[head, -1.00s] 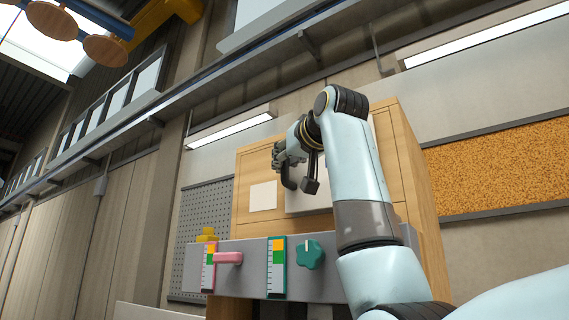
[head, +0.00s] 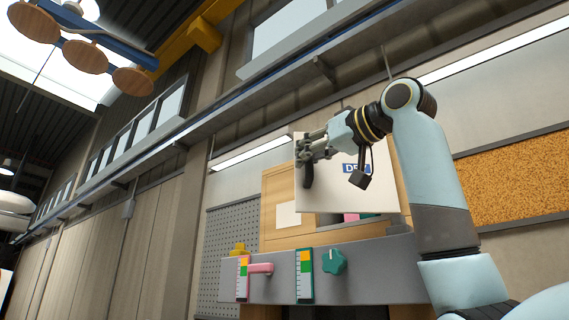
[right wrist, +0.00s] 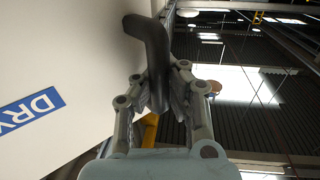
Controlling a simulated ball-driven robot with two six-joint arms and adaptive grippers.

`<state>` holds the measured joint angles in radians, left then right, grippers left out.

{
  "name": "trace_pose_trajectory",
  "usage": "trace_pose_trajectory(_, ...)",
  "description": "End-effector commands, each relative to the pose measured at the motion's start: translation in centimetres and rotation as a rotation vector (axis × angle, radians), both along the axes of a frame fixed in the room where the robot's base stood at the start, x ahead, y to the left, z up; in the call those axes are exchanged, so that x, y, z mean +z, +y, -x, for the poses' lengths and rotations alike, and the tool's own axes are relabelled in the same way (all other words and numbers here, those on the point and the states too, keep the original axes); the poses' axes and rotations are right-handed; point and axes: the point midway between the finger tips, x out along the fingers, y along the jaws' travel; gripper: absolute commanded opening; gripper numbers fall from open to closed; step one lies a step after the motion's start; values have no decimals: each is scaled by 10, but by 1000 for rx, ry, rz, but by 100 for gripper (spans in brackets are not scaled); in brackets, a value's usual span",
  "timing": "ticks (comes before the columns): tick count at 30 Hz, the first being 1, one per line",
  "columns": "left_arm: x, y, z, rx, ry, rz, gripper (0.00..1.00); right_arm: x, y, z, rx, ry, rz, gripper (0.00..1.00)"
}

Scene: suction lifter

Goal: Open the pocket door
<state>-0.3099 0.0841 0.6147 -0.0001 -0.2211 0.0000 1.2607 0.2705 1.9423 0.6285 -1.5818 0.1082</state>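The pocket door is a pale flat panel (head: 385,190) with a blue DRY label (head: 356,168), on the front of a wooden cabinet (head: 275,238). It stands raised, its top above the cabinet top, with an opening and a bit of pink and green below its lower edge. My right gripper (head: 306,152) is at the panel's left side, its fingers shut around a black bent handle (head: 308,175). The handle also shows between the fingers in the right wrist view (right wrist: 150,50), beside the DRY label (right wrist: 32,107). My left gripper is out of view.
Below the door a grey ledge (head: 385,270) carries a pink lever (head: 261,268), a green knob (head: 333,262) and two coloured scales. A white square (head: 288,215) is left of the door. A cork board (head: 515,185) is on the right wall. Round wooden discs (head: 85,56) hang upper left.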

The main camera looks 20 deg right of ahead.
Motion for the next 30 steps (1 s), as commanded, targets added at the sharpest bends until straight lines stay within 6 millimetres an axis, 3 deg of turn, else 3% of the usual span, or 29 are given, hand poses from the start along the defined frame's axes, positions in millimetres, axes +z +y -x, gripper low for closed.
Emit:
trace_pose_trajectory(5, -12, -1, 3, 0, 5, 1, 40, 1, -4, 25, 109, -9, 3, 0)
trace_pose_trajectory(13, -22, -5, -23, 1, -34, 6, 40, 2, -6, 58, 246, -8, 0, 0)
trace_pose_trajectory(25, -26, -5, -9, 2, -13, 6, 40, 4, -10, 78, 250, -8, -1, 0)
trace_pose_trajectory(30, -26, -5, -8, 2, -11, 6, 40, 3, -9, 77, 252, -5, -2, 20)
